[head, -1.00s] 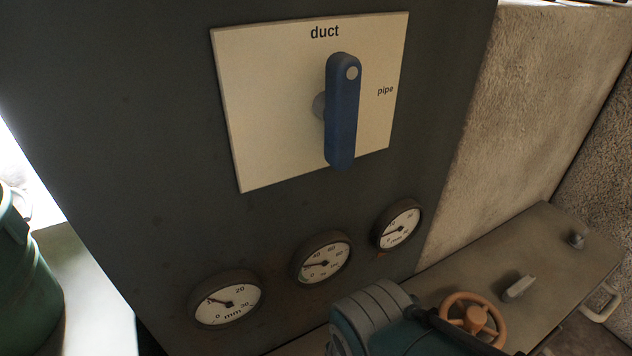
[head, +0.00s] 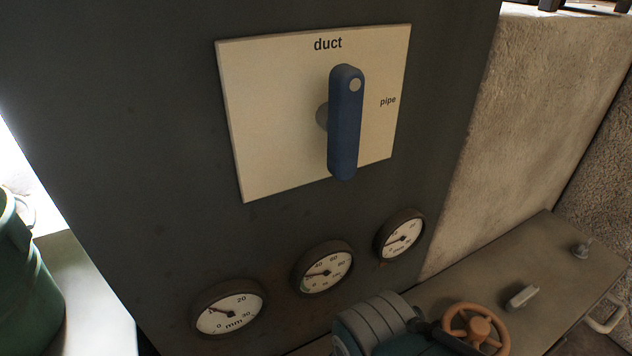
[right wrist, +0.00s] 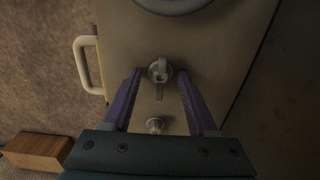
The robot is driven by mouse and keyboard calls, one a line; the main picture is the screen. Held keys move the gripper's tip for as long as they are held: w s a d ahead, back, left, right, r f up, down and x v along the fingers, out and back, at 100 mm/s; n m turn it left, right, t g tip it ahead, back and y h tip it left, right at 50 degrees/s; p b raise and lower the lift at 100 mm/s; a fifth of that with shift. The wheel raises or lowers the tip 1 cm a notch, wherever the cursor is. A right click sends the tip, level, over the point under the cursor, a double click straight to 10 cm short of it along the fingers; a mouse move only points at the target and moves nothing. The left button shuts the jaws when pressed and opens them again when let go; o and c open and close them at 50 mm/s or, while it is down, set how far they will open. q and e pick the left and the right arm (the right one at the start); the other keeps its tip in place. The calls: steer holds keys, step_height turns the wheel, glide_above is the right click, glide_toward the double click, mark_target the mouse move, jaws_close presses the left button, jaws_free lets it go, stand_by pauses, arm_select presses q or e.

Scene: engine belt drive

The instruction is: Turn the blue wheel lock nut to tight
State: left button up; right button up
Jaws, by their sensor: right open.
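No blue wheel shows in either view, so I cannot tell which part is its lock nut. In the right wrist view my right gripper (right wrist: 157,75) is open, with its two purple fingers apart. A small round metal knob (right wrist: 160,70) shows between the fingertips, with a short mark on the panel below it. Whether the fingers touch it I cannot tell. A second small knob (right wrist: 155,124) shows nearer the gripper's palm. Part of a grey round rim (right wrist: 175,3) is cut off at the top. My left gripper is not in view.
A panel with a blue lever (head: 345,125), marked "duct" and "pipe", stands above three gauges (head: 230,310). An orange handwheel (head: 478,325), a small grey lever (head: 522,297) and a knob (head: 582,250) sit on the lower-right bench.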

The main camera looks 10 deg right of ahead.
steer(key=shift+r, duration=0.1)
step_height(320, 180, up, 10)
steer(key=p, duration=0.9)
